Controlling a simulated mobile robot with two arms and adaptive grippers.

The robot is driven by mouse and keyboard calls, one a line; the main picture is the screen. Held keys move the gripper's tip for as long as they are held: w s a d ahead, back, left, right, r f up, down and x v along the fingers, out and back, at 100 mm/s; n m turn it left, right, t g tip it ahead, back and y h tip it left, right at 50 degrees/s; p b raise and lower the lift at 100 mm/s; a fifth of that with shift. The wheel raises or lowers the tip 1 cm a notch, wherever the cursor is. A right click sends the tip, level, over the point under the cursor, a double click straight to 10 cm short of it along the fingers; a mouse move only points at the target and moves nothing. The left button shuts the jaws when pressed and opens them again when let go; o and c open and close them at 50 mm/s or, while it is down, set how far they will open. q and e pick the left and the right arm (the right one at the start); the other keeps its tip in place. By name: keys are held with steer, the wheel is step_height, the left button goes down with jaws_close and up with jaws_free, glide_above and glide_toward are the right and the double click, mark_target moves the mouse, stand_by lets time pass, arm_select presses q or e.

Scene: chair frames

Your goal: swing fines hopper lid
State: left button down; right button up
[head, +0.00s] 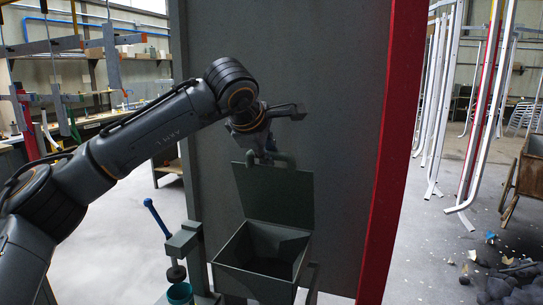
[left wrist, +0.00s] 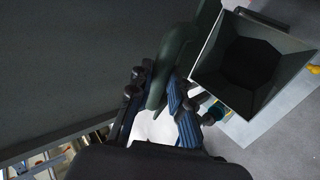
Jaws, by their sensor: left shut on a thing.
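The fines hopper (head: 262,270) is a dark green square bin, open at the top. Its flat green lid (head: 275,195) stands raised, close to upright, at the back of the opening. My left gripper (head: 270,154) is at the lid's top edge, shut on the green lid handle (head: 284,160). In the left wrist view the green handle (left wrist: 172,58) runs between the blue-padded fingers of the gripper (left wrist: 158,100), and the open hopper (left wrist: 214,78) shows at right with a dark inside. My right gripper is in neither view.
A large grey panel (head: 300,80) with a red edge post (head: 392,150) stands right behind the lid. A blue-handled lever (head: 157,217) stands left of the hopper. White frames (head: 480,110) and a dark rubble heap (head: 505,280) are at right.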

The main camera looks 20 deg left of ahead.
arm_select(q)
steer(key=shift+s+f+b, duration=0.55)
steer(key=shift+s+f, duration=0.1)
steer(key=shift+s, duration=0.2)
steer(key=shift+r, duration=0.1)
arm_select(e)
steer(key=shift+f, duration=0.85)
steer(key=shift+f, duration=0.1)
